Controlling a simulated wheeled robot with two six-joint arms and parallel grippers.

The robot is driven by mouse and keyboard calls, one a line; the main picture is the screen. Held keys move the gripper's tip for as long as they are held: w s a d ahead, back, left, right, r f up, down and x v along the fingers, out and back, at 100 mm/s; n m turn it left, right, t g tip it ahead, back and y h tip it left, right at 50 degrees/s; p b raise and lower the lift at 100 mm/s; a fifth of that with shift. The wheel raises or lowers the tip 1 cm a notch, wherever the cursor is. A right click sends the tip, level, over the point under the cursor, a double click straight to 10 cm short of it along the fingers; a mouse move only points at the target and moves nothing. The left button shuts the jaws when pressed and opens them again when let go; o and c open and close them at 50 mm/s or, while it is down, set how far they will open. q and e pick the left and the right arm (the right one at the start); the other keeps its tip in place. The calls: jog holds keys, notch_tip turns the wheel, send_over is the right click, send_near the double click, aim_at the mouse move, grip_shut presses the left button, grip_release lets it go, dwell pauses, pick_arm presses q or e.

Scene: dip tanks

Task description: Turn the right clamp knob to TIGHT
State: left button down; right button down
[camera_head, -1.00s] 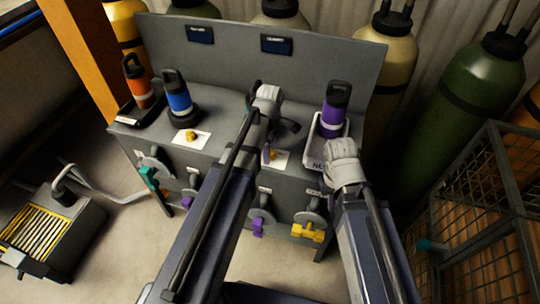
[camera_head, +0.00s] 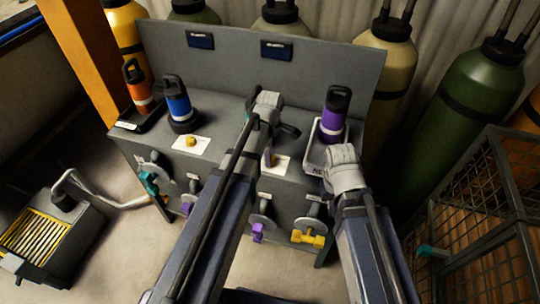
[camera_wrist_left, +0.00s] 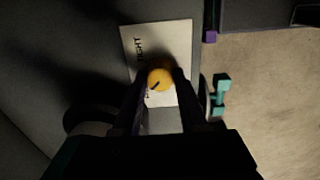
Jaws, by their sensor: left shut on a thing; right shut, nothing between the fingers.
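The right clamp knob shows in the left wrist view as a round yellow knob (camera_wrist_left: 160,77) with a dark mark, over a white label (camera_wrist_left: 153,40). The label's lettering is partly hidden, so I cannot tell the knob's setting. My left gripper (camera_wrist_left: 160,88) has its two dark fingers on either side of the knob, shut on it. In the head view my left arm hides most of this knob; the right white label (camera_head: 281,164) shows beside the arm. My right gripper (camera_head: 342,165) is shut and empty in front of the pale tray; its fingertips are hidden.
A purple bottle (camera_head: 334,117) stands in the pale tray (camera_head: 315,151). A blue bottle (camera_head: 178,101) and an orange bottle (camera_head: 137,86) stand at the left. The left knob (camera_head: 191,141) is yellow. A wire cage (camera_head: 480,200) stands at the right, and gas cylinders stand behind.

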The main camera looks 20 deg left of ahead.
dwell(0.3)
pick_arm(q)
jog(key=m, duration=0.8)
jog(key=shift+m, duration=0.4)
jog(key=m, duration=0.4)
jog(key=shift+m, duration=2.5)
jog(key=shift+c, duration=2.2)
grip_release()
